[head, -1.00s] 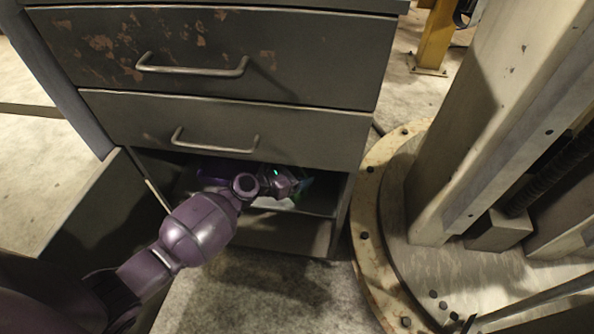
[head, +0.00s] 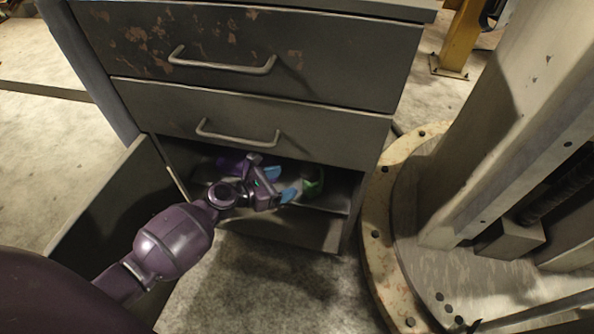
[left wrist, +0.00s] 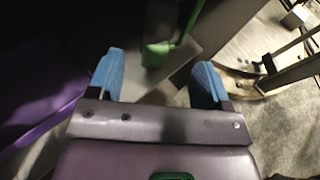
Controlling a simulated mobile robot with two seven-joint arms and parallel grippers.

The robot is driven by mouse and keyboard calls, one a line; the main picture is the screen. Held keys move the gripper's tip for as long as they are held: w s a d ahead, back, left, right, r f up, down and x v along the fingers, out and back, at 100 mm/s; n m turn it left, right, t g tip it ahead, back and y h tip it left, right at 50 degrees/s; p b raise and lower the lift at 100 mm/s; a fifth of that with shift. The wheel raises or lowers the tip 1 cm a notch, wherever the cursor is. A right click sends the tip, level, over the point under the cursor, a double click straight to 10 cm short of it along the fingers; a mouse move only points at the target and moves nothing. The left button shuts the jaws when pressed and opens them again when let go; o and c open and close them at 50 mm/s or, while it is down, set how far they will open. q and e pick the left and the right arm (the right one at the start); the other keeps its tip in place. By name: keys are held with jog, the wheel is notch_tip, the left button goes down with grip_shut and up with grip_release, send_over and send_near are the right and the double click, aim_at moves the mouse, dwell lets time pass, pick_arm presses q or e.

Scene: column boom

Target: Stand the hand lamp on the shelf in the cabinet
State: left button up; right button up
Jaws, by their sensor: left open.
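The hand lamp looks to be the green object (head: 313,181) inside the open lower bay of the grey cabinet (head: 250,113). It appears to stand on the shelf (head: 333,203), towards the bay's right side. In the left wrist view the green lamp (left wrist: 158,54) is ahead of the fingers, with a thin green part rising from it. My left gripper (head: 281,183) is at the bay's opening, its blue fingertips apart and empty. In the left wrist view the open gripper (left wrist: 158,76) shows a gap to the lamp. My right gripper is not in view.
A purple object (head: 232,163) lies deeper in the bay, left of the lamp. The cabinet door (head: 105,205) hangs open on the left. Two closed drawers with handles are above. A round column base (head: 375,235) stands close on the right.

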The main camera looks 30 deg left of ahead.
pick_arm(q)
jog(key=shift+s+a, duration=0.4)
jog(key=shift+s, duration=0.3)
jog(key=shift+s+a, duration=0.35)
jog(key=shift+s, duration=0.3)
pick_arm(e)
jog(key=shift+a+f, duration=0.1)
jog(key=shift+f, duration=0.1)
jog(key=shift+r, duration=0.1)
pick_arm(q)
jog(key=s+r+m+y+p, duration=0.2)
jog(key=s+r+m+p, duration=0.5)
jog(key=s+m, duration=0.3)
jog(key=s+d+r+m+g+y+p, duration=0.1)
jog(key=s+r+m+y+p, duration=0.1)
jog(key=s+r+m+p, duration=0.5)
jog(key=s+r+m+y+p, duration=0.3)
jog(key=s+r+m+p, duration=0.5)
jog(key=s+m, duration=0.6)
jog(key=s+r, duration=0.2)
jog(key=s, duration=0.1)
jog(key=shift+s+d+r+g, duration=0.15)
jog(key=shift+s+r+g, duration=0.1)
jog(key=shift+r+g, duration=0.15)
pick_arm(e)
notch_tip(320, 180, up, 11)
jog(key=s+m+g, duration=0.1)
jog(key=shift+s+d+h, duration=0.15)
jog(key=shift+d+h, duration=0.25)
